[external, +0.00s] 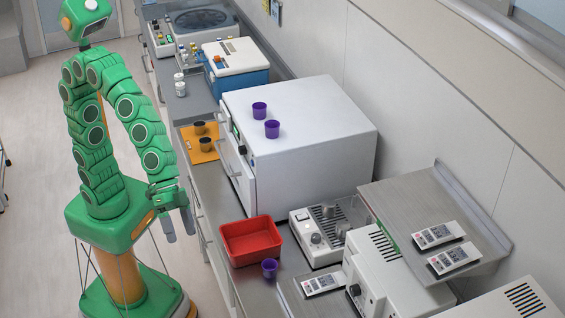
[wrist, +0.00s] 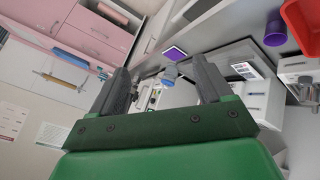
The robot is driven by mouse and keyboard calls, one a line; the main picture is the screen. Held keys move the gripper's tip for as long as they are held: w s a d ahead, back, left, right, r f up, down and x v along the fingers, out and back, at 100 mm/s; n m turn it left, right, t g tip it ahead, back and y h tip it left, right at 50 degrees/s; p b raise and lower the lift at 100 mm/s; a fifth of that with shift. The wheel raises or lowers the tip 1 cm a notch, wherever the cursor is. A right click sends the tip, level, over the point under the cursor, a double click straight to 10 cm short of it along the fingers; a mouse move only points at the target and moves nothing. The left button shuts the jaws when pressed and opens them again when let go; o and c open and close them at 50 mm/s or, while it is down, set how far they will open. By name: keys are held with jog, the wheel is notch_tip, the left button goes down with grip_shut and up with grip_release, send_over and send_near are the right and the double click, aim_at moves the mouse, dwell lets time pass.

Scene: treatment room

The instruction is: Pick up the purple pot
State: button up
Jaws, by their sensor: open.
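Three purple pots show in the external view. Two, one pot (external: 259,110) and another pot (external: 272,129), stand on top of the white box-shaped appliance (external: 315,115). A third pot (external: 269,268) stands on the counter by the front corner of the red bin (external: 251,240). In the wrist view a purple pot (wrist: 275,31) shows at the upper right beside the red bin (wrist: 304,24). My gripper (external: 181,229) hangs beside the counter's front edge, left of the bin, apart from all the pots. In the wrist view its fingers (wrist: 160,68) are spread with nothing between them.
Two dark pots (external: 205,144) sit on an orange mat (external: 190,137). Grey instruments (external: 326,230) and a raised metal shelf (external: 405,195) with handheld devices (external: 438,235) stand right of the bin. Bare counter (external: 212,190) shows between mat and bin.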

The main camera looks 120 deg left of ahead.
aim_at(265, 269)
jog(key=w+d+f+n+t+y, duration=0.2)
jog(key=w+f+n+t+y, duration=0.1)
jog(key=w, duration=0.9)
jog(key=w+d+f+n+t+y, duration=0.1)
jog(key=w+f+n+t+y, duration=0.2)
jog(key=w, duration=0.8)
jog(key=a+f+n+g+y, duration=0.1)
jog(key=a+f+n+y, duration=0.1)
jog(key=f+y, duration=0.1)
jog(key=s+a+f+n+g+y, duration=0.1)
jog(key=a+f+n+y, duration=0.1)
jog(key=f, duration=0.4)
jog(key=a+f+n+y, duration=0.1)
jog(key=a+f+y, duration=0.2)
jog(key=f+y, duration=0.1)
jog(key=shift+s+a+f+n+g+y, duration=0.15)
jog(key=shift+a+f+n+g+y, duration=0.2)
jog(key=shift+f, duration=0.2)
jog(key=s+f+g+y, duration=0.1)
jog(key=s+a+f+n+g+y, duration=0.1)
jog(key=s, duration=0.1)
jog(key=s+a+f+g+y, duration=0.1)
jog(key=s+y, duration=0.1)
jog(key=shift+s+a+f, duration=0.25)
jog(key=shift+s+a+f+n+y, duration=0.15)
jog(key=shift+s+f+n+y, duration=0.1)
jog(key=shift+s, duration=0.3)
jog(key=shift+a+g, duration=0.2)
jog(key=shift+g, duration=0.05)
jog(key=shift+x, duration=3.75)
